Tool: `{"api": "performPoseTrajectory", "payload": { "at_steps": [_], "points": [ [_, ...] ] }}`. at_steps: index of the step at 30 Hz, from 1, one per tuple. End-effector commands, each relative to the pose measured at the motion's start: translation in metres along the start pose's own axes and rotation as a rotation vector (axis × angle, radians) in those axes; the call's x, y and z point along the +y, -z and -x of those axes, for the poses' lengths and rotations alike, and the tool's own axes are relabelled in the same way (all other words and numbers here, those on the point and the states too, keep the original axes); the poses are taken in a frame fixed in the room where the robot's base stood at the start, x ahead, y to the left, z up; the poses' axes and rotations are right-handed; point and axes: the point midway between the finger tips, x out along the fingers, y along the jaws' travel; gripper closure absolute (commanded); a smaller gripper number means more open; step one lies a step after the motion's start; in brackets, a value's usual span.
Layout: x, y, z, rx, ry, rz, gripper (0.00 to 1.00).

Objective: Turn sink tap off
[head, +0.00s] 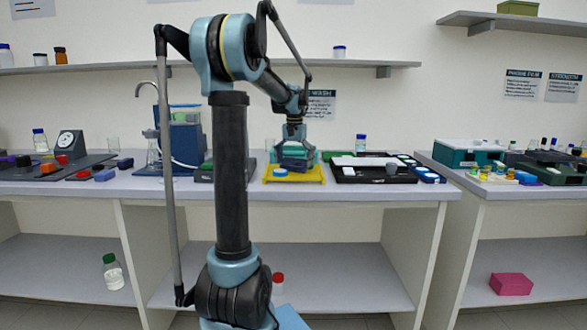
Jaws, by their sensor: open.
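A thin grey gooseneck tap (146,84) shows at the back of the middle bench, left of my arm's column. Its lower part is largely hidden behind a flask, a blue apparatus and my own arm, and I cannot make out its handle, a basin or any water. My gripper (294,141) hangs pointing down over the yellow tray, well to the right of the tap. It is open, and its fingertips are small and dark in this view. I cannot tell whether they touch the dark blue and teal items below.
The yellow tray (315,176) holds a blue round cap (280,172). The blue apparatus (187,142) stands near the tap. A black tray (374,178) lies to the right. A shelf (345,64) runs above. Free bench top is narrow along the front edge.

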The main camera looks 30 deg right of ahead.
Motion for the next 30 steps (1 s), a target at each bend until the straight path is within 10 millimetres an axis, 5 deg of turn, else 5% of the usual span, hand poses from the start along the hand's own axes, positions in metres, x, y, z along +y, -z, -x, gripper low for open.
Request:
{"api": "performPoseTrajectory", "payload": {
  "at_steps": [8,13,24,30],
  "points": [
    [0.000,0.000,-0.004,0.000,0.000,0.000,0.00],
    [0.000,0.000,-0.004,0.000,0.000,0.000,0.34],
    [0.000,0.000,-0.003,0.000,0.000,0.000,0.39],
    [0.000,0.000,0.016,0.000,0.000,0.000,0.39]
  ]
}}
